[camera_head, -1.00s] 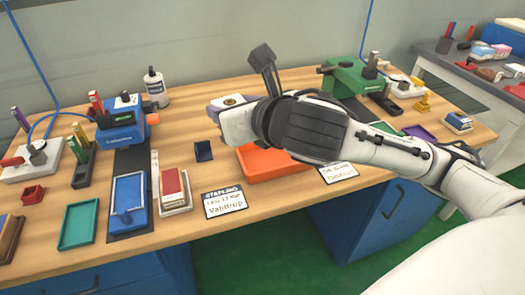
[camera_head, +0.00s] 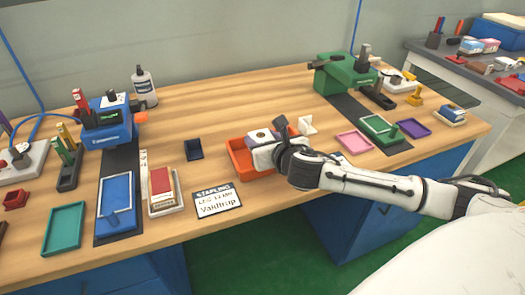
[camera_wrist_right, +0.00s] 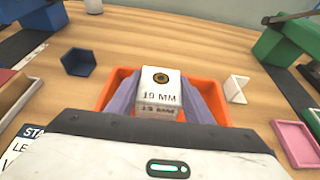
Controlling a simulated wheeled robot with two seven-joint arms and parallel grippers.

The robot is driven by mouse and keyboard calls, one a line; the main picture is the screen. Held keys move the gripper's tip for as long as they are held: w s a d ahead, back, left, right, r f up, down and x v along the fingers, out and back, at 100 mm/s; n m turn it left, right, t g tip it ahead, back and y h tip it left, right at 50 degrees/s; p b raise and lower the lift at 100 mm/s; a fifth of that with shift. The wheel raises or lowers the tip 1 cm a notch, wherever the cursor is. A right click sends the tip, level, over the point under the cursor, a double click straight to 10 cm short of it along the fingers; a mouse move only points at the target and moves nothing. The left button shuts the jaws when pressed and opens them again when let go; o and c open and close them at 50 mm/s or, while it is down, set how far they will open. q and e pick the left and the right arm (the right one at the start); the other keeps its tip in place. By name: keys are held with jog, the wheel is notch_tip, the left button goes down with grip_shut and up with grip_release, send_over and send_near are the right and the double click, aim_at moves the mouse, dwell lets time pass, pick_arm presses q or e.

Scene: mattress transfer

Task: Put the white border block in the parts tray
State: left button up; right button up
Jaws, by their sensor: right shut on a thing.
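The white border block, marked 19 MM with a dark ring on top, shows in the head view (camera_head: 260,134) and in the right wrist view (camera_wrist_right: 159,90). My right gripper (camera_head: 266,145) is shut on it, with grey-violet fingers (camera_wrist_right: 158,98) on both sides. The block is within the outline of the orange parts tray (camera_head: 237,160), whose rim also shows in the right wrist view (camera_wrist_right: 107,92). I cannot tell whether the block touches the tray floor, as the gripper hides its underside. My left gripper is not in view.
A small dark blue bin (camera_head: 194,150) stands left of the tray. A white angled piece (camera_head: 307,124) stands close to its right, and a pink tray (camera_head: 354,141) lies further right. A label card (camera_head: 217,200) lies in front. Bare wood lies behind the tray.

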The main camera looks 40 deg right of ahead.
jog(key=shift+f+b, duration=0.3)
jog(key=shift+f, duration=1.4)
jog(key=shift+f, duration=0.15)
jog(key=o, duration=1.1)
jog(key=p+v, duration=0.1)
jog(key=v, duration=1.1)
jog(key=shift+s, duration=0.1)
